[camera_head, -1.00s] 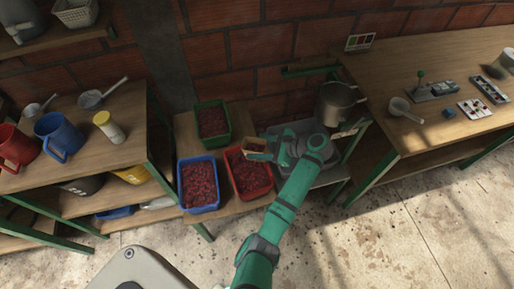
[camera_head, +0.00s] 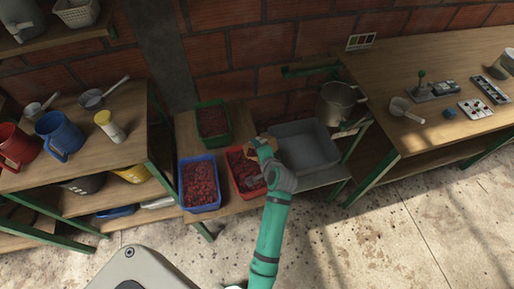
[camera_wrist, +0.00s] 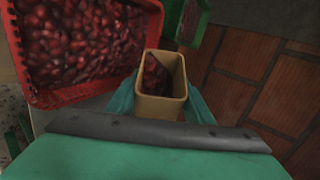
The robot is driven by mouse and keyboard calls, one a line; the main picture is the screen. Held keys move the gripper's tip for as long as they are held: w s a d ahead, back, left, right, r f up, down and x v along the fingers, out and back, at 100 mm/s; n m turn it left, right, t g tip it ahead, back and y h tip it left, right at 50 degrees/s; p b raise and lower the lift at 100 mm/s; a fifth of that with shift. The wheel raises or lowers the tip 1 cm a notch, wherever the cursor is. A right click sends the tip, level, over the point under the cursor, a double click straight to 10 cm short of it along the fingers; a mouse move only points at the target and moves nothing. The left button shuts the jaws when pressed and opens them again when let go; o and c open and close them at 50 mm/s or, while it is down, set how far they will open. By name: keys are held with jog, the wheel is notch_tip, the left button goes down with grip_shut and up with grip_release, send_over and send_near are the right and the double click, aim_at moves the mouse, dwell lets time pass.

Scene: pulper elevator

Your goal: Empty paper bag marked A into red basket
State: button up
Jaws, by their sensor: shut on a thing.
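My gripper (camera_wrist: 160,105) is shut on the tan paper bag (camera_wrist: 162,106), with a finger on each side of it. In the wrist view the bag's open top faces the camera and some dark red cherries show inside. The letter on the bag is not visible. The red basket (camera_wrist: 90,99) is beside the bag on the left in that view and holds many red cherries. In the head view the red basket (camera_head: 233,182) is partly hidden by my arm. The bag (camera_head: 262,141) is over the basket's upper right edge.
A blue basket (camera_head: 187,205) and a green basket (camera_head: 229,125) with red cherries stand close by on the low bench. An empty grey tray (camera_head: 308,150) is to the right. A metal pot (camera_head: 336,104) stands behind it.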

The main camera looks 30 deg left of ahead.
jog(key=n+t, duration=0.1)
jog(key=s+f+n+t, duration=0.1)
jog(key=shift+s+a+f+t, duration=0.15)
jog(key=shift+a+f+t, duration=0.1)
jog(key=shift+t, duration=0.15)
jog(key=n+t, duration=0.1)
jog(key=s+n+t, duration=0.1)
jog(key=shift+s+a+r+n+t, duration=0.15)
jog(key=shift+r+n+t, duration=0.15)
jog(key=shift+r+t, duration=0.1)
dwell(1.3)
